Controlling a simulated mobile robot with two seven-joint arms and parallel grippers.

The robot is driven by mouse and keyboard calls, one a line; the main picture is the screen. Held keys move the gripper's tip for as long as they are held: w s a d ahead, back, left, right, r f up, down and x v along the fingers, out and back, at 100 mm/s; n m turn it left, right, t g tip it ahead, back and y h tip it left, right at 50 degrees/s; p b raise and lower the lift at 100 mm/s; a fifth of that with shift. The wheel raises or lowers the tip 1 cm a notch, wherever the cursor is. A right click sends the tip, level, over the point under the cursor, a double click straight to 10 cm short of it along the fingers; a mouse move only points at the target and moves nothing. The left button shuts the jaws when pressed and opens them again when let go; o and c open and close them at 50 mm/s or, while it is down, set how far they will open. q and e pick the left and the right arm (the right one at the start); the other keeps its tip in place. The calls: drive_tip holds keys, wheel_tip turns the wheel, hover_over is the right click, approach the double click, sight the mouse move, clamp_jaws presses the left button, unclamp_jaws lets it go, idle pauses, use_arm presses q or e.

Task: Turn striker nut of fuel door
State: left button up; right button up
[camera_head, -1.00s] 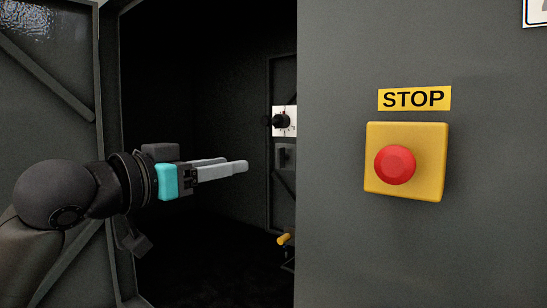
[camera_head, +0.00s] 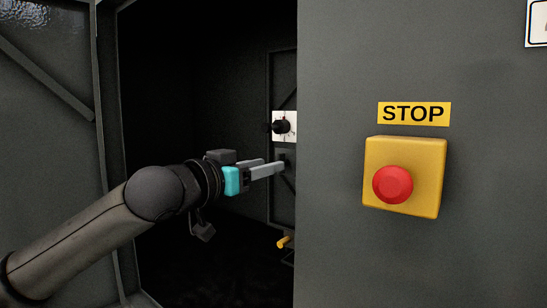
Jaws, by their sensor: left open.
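My left gripper (camera_head: 276,166) reaches through the open doorway with its grey fingers pointing right. It is open, though its fingers overlap in this view. Its tips are in front of or beside a small dark fitting (camera_head: 286,157) on the inner panel; I cannot tell whether they touch. A white plate with a black round knob (camera_head: 282,126) sits just above the fingers on that panel. I cannot tell which of these fittings is the striker nut. My right gripper is not in view.
A grey wall (camera_head: 480,240) closes off the right side and carries a yellow box with a red stop button (camera_head: 393,184). A yellow handle (camera_head: 284,241) sticks out low inside. An open grey door (camera_head: 50,140) stands at left. The dark interior is mostly unlit.

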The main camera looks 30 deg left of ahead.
use_arm(q)
drive_tip(key=shift+w+d+p, duration=0.15)
drive_tip(key=shift+w+p, duration=0.8)
drive_tip(key=shift+w, duration=0.65)
clamp_jaws()
